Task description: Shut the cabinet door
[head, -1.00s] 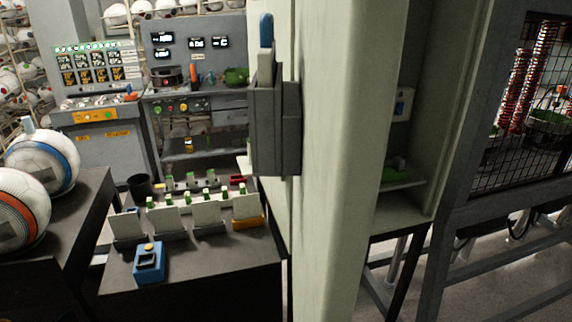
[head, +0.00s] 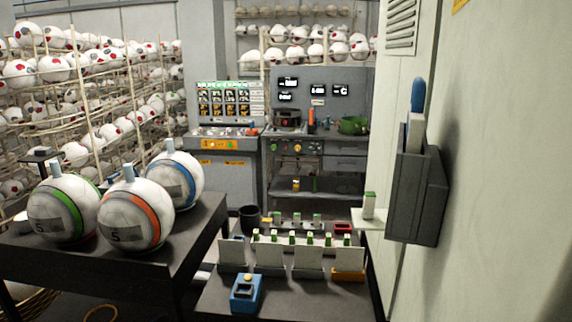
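A pale cabinet panel (head: 505,165), apparently the door's outer face, fills the right side of the head view. A dark grey box-shaped holder (head: 418,195) is mounted on it, with a blue-handled item (head: 417,97) upright in it. The panel's right edge is out of frame, and the cabinet interior is not visible now. I cannot tell from this view how far the door stands open. Neither gripper is in view.
A dark table (head: 215,215) at left holds three large balls, one being the orange-striped ball (head: 134,214). A low dark bench (head: 300,300) with cards and a blue device (head: 246,293) stands at centre. Consoles (head: 225,165) and ball racks (head: 95,85) line the back.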

